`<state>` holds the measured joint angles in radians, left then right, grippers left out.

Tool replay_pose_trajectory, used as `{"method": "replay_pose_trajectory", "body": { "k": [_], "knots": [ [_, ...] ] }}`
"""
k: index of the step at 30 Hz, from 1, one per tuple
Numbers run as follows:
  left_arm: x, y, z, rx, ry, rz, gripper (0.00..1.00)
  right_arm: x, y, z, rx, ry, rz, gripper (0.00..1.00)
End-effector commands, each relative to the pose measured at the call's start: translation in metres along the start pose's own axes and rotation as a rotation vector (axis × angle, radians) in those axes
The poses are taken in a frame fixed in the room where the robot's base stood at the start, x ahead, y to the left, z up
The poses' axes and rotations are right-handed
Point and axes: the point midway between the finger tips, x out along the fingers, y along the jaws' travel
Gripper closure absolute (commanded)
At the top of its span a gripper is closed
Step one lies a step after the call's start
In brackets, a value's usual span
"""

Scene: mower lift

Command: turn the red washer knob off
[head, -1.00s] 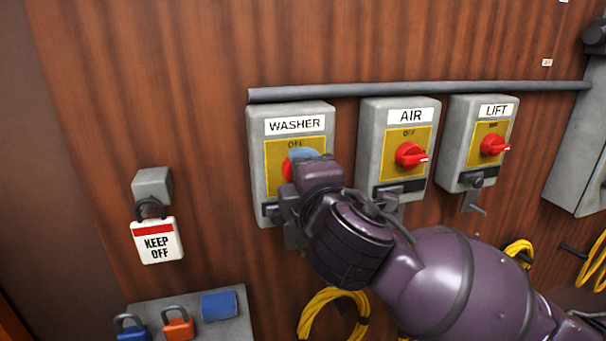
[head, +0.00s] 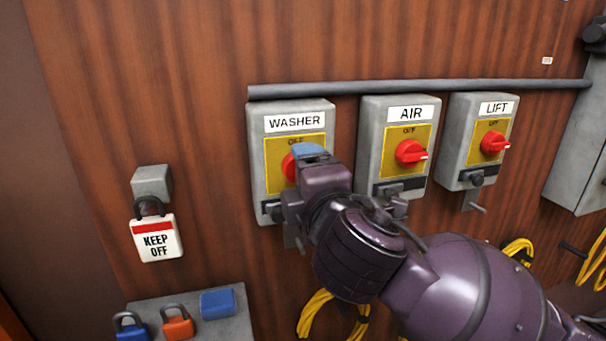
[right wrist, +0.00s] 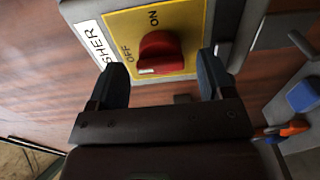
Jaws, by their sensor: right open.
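The red washer knob (head: 288,168) sits on the yellow plate of the grey box labelled WASHER (head: 261,113). My right gripper (head: 309,151) is in front of it and hides part of the knob and plate. In the right wrist view the knob (right wrist: 160,48) lies ahead, between the lines of the two open blue-tipped fingers (right wrist: 161,65). I see no finger clearly touching it. A white mark shows at the knob's lower left edge. OFF is printed left of the knob and ON above it in that view. My left gripper is not in view.
The AIR box (head: 370,130) and LIFT box (head: 459,135) with red knobs stand to the right, under a grey pipe (head: 420,88). A KEEP OFF padlock (head: 157,239) hangs at left. Blue and orange padlocks (head: 177,322) sit below. Yellow cables (head: 318,312) hang low.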

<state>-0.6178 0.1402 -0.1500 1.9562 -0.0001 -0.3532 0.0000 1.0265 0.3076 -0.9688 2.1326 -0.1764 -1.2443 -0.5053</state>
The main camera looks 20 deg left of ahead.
Motion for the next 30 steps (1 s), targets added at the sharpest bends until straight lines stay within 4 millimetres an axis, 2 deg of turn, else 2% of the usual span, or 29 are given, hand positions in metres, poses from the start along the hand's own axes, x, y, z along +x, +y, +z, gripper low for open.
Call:
{"method": "replay_pose_trajectory", "body": {
  "k": [9, 15, 21, 30],
  "knots": [
    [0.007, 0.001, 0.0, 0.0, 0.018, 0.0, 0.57, -0.057, -0.001, 0.0, 0.001, 0.002, 0.002, 0.26],
    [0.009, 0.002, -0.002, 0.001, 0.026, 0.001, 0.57, -0.08, -0.001, 0.0, 0.0, 0.001, 0.001, 0.26],
    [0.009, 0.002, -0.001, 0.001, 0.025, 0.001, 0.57, -0.088, 0.0, 0.0, -0.001, -0.001, 0.0, 0.26],
    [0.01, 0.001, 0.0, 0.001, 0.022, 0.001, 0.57, -0.088, 0.0, 0.0, 0.004, -0.001, 0.0, 0.26]
  ]
}}
